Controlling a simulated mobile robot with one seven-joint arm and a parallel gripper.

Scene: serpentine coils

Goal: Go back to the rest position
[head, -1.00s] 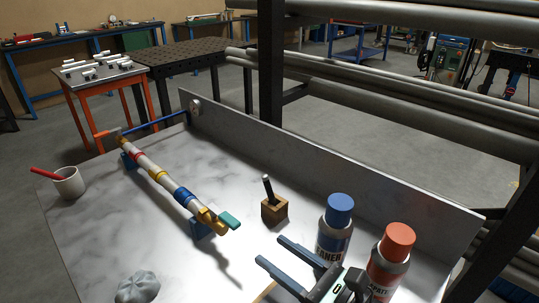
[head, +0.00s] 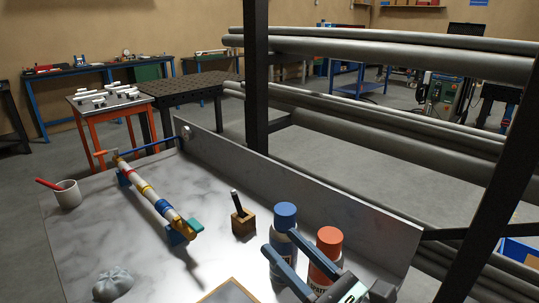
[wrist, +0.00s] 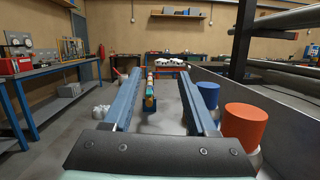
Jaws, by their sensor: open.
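My gripper (head: 281,262) is at the lower right of the head view, in front of the two capped bottles and partly covering them. Its two long blue-grey fingers are apart with nothing between them. In the wrist view the open fingers (wrist: 160,92) point forward over the table. Between them, farther off, shows the banded pipe (wrist: 150,90). In the head view this pipe (head: 150,193), with white, red, yellow and blue bands, lies on blue supports on the marbled table (head: 120,235).
A blue-capped bottle (head: 285,216) and a red-capped bottle (head: 329,242) stand close to my gripper. A wooden block (head: 243,224) holds a dark tool. A white cup (head: 67,194) and grey cloth (head: 113,284) are at left. A raised panel (head: 300,195) edges the table; a dark post (head: 256,90) rises behind.

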